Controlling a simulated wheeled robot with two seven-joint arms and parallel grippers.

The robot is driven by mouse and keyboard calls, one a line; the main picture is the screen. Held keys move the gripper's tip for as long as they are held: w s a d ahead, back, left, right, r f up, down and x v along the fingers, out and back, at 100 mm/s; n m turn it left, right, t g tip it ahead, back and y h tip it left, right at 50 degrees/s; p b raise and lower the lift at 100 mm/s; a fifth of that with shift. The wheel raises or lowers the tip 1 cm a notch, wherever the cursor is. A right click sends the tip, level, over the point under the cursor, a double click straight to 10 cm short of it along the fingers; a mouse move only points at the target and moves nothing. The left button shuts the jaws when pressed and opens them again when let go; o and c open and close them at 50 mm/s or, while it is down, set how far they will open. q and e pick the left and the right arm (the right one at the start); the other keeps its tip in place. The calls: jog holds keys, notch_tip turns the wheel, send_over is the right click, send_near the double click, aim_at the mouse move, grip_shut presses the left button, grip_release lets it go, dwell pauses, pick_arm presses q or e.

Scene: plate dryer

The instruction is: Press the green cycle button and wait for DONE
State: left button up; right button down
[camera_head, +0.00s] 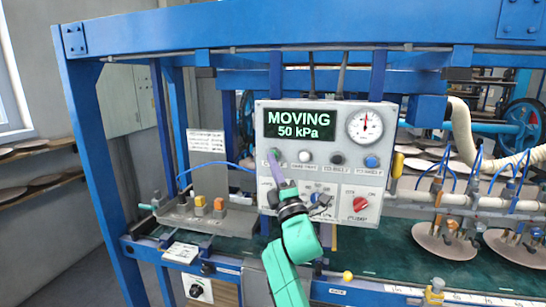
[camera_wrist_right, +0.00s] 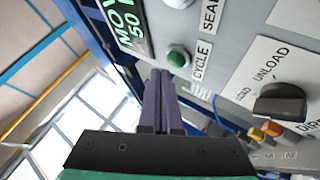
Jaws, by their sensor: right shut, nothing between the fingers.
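The grey control panel (camera_head: 265,125) carries a display (camera_head: 299,125) reading "MOVING 50 kPa". The round green button (camera_wrist_right: 178,58), beside the label "CYCLE", shows uncovered in the right wrist view. In the head view the fingertips largely cover its spot. My right gripper (camera_head: 274,158) is shut and empty, its purple fingers pointing up at the panel's left side. In the right wrist view its fingertips (camera_wrist_right: 159,75) are just beside and below the green button; I cannot tell whether they touch it. My left gripper is not in view.
White, black (camera_head: 337,158) and blue (camera_head: 372,161) buttons line the panel right of the green one, under a pressure gauge (camera_head: 365,126). A black LOAD/UNLOAD selector (camera_wrist_right: 280,101) and a red PUMP knob (camera_head: 360,203) sit lower.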

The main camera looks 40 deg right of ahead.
jog(key=shift+s+a, duration=0.7)
jog(key=shift+a, duration=0.35)
jog(key=shift+s+a, duration=0.7)
jog(key=shift+a, duration=0.3)
